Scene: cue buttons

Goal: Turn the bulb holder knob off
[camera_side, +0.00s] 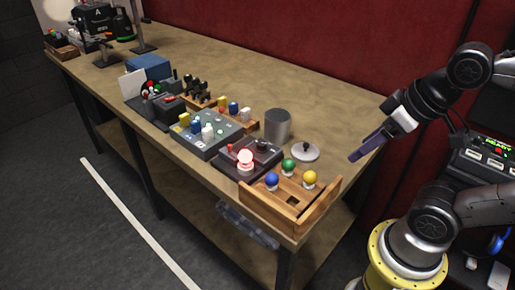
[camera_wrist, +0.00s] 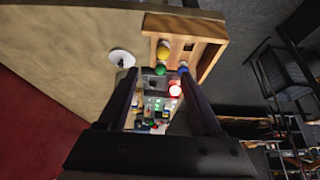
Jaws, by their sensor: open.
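The bulb holder (camera_side: 232,170) is a dark, low box near the front right end of the bench. In the wrist view, the holder shows between and beyond the two fingers (camera_wrist: 159,75).
A wooden tray (camera_side: 290,216) with blue, green and yellow balls stands at the bench's near end. A grey cylinder (camera_side: 277,126) and a white round lid-like piece (camera_side: 305,153) are behind. A button panel (camera_side: 207,138) stands to the left. The back strip of the bench (camera_side: 300,98) is clear.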

